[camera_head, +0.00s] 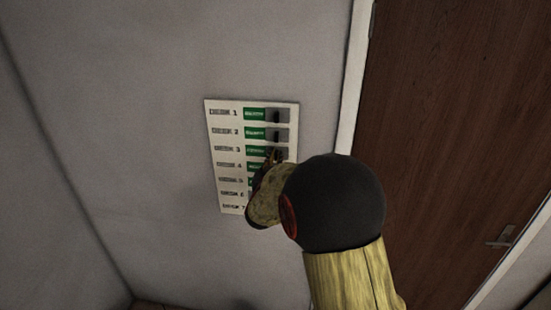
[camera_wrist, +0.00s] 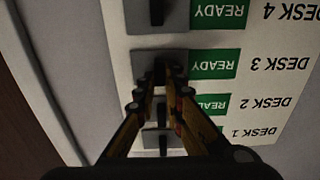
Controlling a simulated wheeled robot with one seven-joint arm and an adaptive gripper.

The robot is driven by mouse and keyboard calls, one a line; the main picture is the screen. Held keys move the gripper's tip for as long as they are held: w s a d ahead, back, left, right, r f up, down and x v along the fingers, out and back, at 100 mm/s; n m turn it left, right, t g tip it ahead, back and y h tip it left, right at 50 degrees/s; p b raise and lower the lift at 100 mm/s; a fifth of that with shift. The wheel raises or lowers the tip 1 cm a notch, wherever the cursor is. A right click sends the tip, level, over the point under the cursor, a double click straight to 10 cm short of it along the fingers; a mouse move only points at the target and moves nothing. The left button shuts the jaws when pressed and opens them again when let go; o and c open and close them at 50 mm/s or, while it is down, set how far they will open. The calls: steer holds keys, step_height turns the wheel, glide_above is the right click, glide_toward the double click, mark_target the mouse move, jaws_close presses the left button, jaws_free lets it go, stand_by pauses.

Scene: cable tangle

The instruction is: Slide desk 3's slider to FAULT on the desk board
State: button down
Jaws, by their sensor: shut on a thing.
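The white desk board (camera_head: 225,124) hangs on the wall, with a row for each desk. Its DESK 3 row shows a green READY label, seen upside down in the wrist view (camera_wrist: 214,65). Desk 3's grey slider plate (camera_wrist: 142,62) lies beside that label, with its dark slider knob (camera_wrist: 159,68) at my fingertips. My gripper (camera_wrist: 160,88) is shut on the knob, and it also shows at the row in the head view (camera_head: 274,157). My arm hides parts of the lower rows in the head view. No FAULT label shows.
The desk 4 knob (camera_wrist: 157,12) and the desk 2 plate are close on either side of my fingers. A brown door (camera_head: 450,130) with a handle (camera_head: 500,238) and pale frame stands to the right. The wall left of the board is bare.

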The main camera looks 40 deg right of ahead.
stand_by(0.4)
steer(key=w+a, duration=0.2)
steer(key=w, duration=0.1)
steer(key=w+a, duration=0.3)
steer(key=shift+w+a+b, duration=0.1)
steer(key=shift+a+b, duration=0.05)
steer(key=shift+b, duration=0.15)
steer(key=shift+r, duration=0.1)
steer(key=c, duration=2)
jaws_free()
steer(key=shift+c, duration=0.2)
steer(key=shift+o, duration=0.8)
